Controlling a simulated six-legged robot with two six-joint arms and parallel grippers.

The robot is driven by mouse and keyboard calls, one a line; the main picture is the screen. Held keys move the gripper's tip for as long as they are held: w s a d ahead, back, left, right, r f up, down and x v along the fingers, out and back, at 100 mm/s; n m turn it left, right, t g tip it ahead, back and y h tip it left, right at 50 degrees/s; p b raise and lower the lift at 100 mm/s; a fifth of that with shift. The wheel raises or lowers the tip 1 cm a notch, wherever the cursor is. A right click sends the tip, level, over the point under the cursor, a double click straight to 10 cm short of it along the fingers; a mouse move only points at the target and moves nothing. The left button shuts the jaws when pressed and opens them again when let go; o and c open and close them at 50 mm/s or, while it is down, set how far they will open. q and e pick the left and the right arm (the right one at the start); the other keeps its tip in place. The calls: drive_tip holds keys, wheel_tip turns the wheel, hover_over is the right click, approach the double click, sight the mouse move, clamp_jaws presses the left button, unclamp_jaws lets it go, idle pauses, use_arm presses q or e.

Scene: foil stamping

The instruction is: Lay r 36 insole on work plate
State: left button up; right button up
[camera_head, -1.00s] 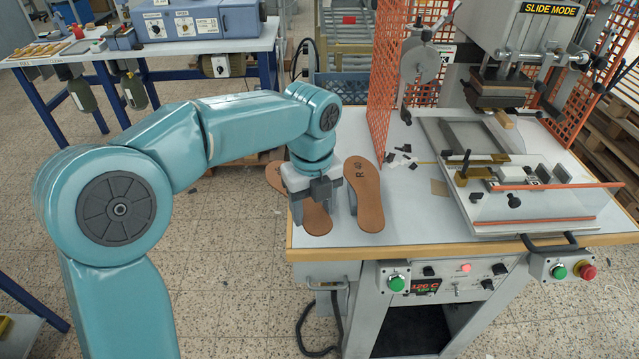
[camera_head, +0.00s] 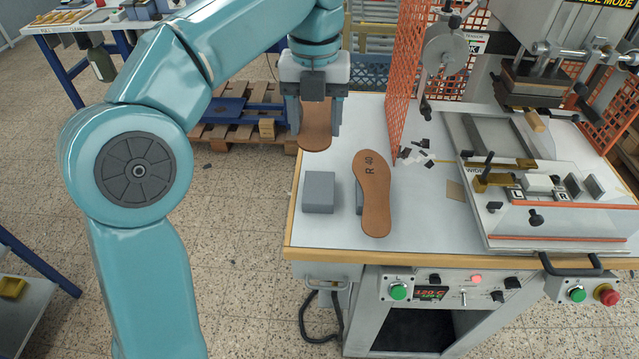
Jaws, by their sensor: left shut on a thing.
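My left gripper (camera_head: 315,122) is shut on a brown insole (camera_head: 315,138) and holds it up above the left back part of the table. The rest of that insole is hidden behind the gripper, and no print on it can be read. A second brown insole (camera_head: 376,210), marked R 40, lies on the table, propped on a grey block partly hidden under it. The work plate (camera_head: 490,222) is on the press slide at the right, with fixtures marked L and R on it. My right gripper is not in view.
A bare grey block (camera_head: 319,190) stands left of the R 40 insole. An orange mesh guard (camera_head: 397,75) rises between the held insole and the press head (camera_head: 530,85). Dark scraps (camera_head: 417,155) lie near the guard. The white table (camera_head: 330,235) is clear at front left.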

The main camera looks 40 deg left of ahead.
use_arm(q)
drive_tip(key=f, duration=0.1)
drive_tip(key=f+b, duration=0.1)
drive_tip(key=shift+w+d+f, duration=0.25)
drive_tip(key=shift+w+f, duration=0.05)
drive_tip(key=shift+w, duration=0.05)
drive_tip(key=f, duration=1.6)
drive_tip(key=shift+s+a+f+b, duration=0.1)
drive_tip(key=shift+s+f+b, duration=0.1)
drive_tip(key=shift+f+b, duration=0.15)
drive_tip(key=shift+w+f, duration=0.2)
drive_tip(key=shift+f, duration=0.15)
drive_tip(key=shift+s, duration=0.1)
drive_tip(key=shift+s, duration=0.1)
